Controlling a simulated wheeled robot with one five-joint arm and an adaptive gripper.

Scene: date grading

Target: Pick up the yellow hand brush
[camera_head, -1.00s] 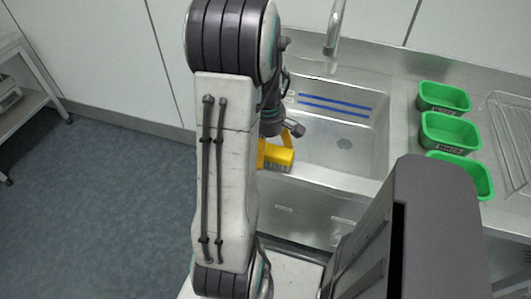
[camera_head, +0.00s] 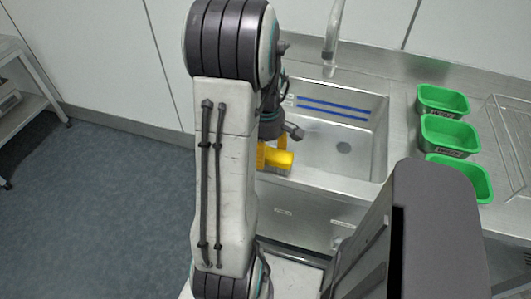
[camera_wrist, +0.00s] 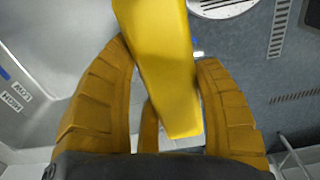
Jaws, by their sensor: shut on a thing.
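The yellow hand brush (camera_head: 279,158) shows in the head view at the near left rim of the sink, partly hidden behind my arm. In the wrist view its yellow handle (camera_wrist: 165,60) runs from the top edge down between my fingers. My gripper (camera_wrist: 170,85) has yellow ribbed fingers, one on each side of the handle, and is shut on it. In the head view my fingers are mostly hidden by my own arm and wrist. The brush's bristles show only as a small grey patch under its head.
The steel sink (camera_head: 384,140) with blue stripes on its back wall lies right of the brush, under a tap (camera_head: 332,40). Several green bins (camera_head: 448,137) stand on the counter at right, beside a wire rack (camera_head: 515,130). A shelf (camera_head: 25,90) stands far left. The floor between is clear.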

